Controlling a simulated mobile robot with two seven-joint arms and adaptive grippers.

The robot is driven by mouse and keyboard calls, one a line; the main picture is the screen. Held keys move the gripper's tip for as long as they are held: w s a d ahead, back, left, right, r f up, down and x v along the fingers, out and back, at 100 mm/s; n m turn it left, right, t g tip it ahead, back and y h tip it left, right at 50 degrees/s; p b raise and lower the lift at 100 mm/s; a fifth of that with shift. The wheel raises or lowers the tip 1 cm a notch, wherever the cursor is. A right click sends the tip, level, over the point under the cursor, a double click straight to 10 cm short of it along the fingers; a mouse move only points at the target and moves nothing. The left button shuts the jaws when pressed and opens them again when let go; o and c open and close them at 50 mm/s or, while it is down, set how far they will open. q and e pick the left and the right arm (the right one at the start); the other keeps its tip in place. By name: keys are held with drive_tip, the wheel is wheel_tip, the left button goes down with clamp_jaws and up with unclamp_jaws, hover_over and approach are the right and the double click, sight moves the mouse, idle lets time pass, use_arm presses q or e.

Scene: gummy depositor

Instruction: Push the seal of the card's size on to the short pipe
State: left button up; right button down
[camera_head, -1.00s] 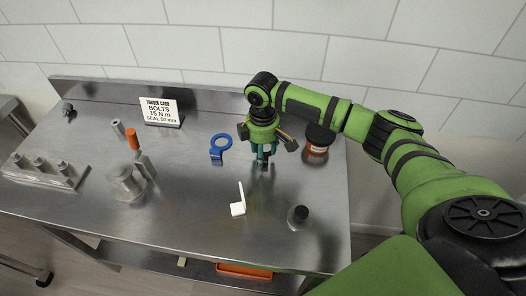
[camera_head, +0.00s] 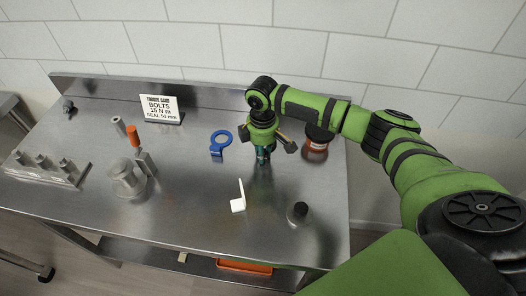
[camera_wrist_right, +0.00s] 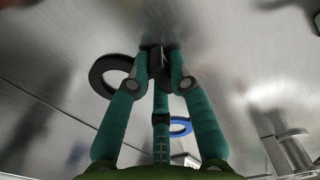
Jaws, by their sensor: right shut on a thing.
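The card (camera_head: 160,107) stands at the back left of the bench and reads "BOLTS 15 N m, SEAL 50 mm". My right gripper (camera_head: 262,160) points down at the bench; in the right wrist view (camera_wrist_right: 159,66) its fingers are shut on the dark tab of a black ring seal (camera_wrist_right: 97,80). The ring sticks out to the left of the fingers, and the head view hides it. A blue ring seal (camera_head: 220,143) with a tab lies left of the gripper, also partly visible in the wrist view (camera_wrist_right: 181,127). A steel flanged cylinder, perhaps the short pipe (camera_head: 124,182), stands at the left. My left gripper is out of view.
A steel block (camera_head: 45,172) with several studs and an orange-handled tool (camera_head: 133,138) are at the left. A white angled piece (camera_head: 239,204), a dark-capped grey object (camera_head: 298,214) and a black-lidded jar (camera_head: 316,148) stand nearer the right. The bench between the cylinder and gripper is largely clear.

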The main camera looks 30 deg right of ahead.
drive_tip(key=r, duration=0.2)
drive_tip(key=r+b, duration=0.1)
drive_tip(key=r, duration=0.1)
drive_tip(key=shift+s+d+r+b, duration=0.1)
drive_tip(key=shift+s+b, duration=0.2)
drive_tip(key=shift+s, duration=0.1)
drive_tip(key=s+r+b, duration=0.2)
drive_tip(key=s+r, duration=0.4)
drive_tip(key=s, duration=0.5)
drive_tip(key=shift+d+r, duration=0.35)
drive_tip(key=shift+d, duration=0.1)
drive_tip(key=c, duration=1.7)
unclamp_jaws()
drive_tip(key=shift+w, duration=0.1)
clamp_jaws()
drive_tip(key=shift+a, duration=0.1)
